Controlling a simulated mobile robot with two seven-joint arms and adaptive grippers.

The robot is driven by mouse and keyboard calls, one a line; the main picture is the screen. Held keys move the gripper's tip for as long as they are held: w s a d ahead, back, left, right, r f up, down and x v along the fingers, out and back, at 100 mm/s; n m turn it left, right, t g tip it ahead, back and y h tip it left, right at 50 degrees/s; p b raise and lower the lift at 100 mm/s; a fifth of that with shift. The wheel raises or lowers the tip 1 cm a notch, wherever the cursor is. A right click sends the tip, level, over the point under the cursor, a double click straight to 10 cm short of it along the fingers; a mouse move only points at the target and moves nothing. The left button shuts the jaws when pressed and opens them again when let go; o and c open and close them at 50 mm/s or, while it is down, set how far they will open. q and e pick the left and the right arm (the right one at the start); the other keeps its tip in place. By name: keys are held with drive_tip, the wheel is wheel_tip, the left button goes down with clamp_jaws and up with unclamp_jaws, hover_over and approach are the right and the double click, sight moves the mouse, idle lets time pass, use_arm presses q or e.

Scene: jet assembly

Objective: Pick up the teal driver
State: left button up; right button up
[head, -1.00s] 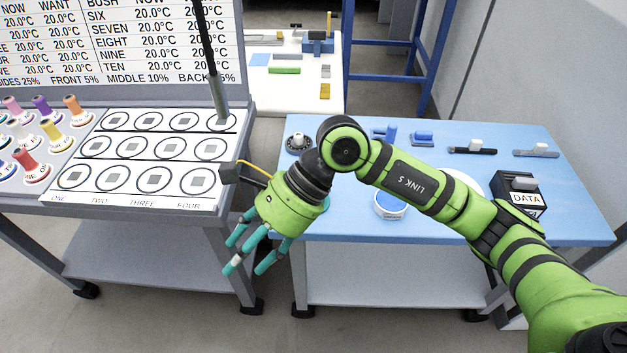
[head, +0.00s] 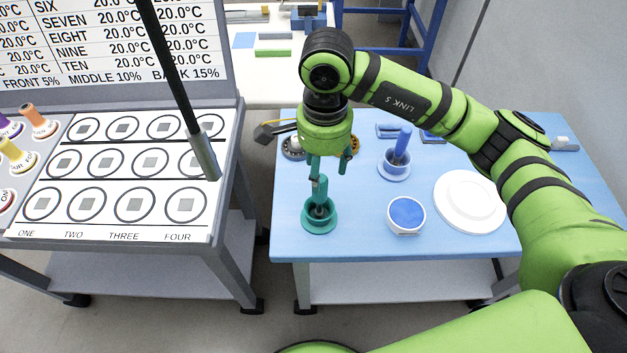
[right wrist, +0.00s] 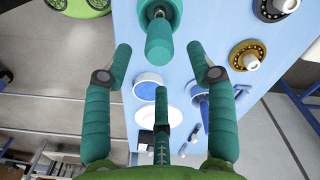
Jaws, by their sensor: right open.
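The teal driver (head: 320,188) stands upright in a teal round holder (head: 319,219) near the front left corner of the blue table. My right gripper (head: 330,172) points down just above it, its teal fingers open and close to the driver's top. In the right wrist view, the driver's handle (right wrist: 159,45) shows ahead, between the two outer fingers of the gripper (right wrist: 159,62) and apart from them. The holder (right wrist: 160,10) is partly cut off at the top edge there. My left gripper is not in view.
On the blue table (head: 345,240), a blue driver (head: 402,143) stands in its blue holder. A white-and-blue round container (head: 406,214) and a white disc (head: 469,201) lie to the right. The grey cart (head: 228,190) with marked circles stands left, across a gap.

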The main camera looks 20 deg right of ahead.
sight(322, 180)
drive_tip(key=f+p, duration=0.2)
drive_tip(key=f, duration=0.1)
drive_tip(key=shift+s+a+f, duration=0.15)
drive_tip(key=shift+s, duration=0.2)
drive_tip(key=f, duration=0.1)
drive_tip(key=f+p, duration=0.1)
drive_tip(key=shift+w+f, duration=0.2)
drive_tip(key=shift+f, duration=0.1)
drive_tip(key=shift+w+f, duration=0.15)
drive_tip(key=shift+f, duration=0.25)
drive_tip(key=shift+c, duration=0.8)
clamp_jaws()
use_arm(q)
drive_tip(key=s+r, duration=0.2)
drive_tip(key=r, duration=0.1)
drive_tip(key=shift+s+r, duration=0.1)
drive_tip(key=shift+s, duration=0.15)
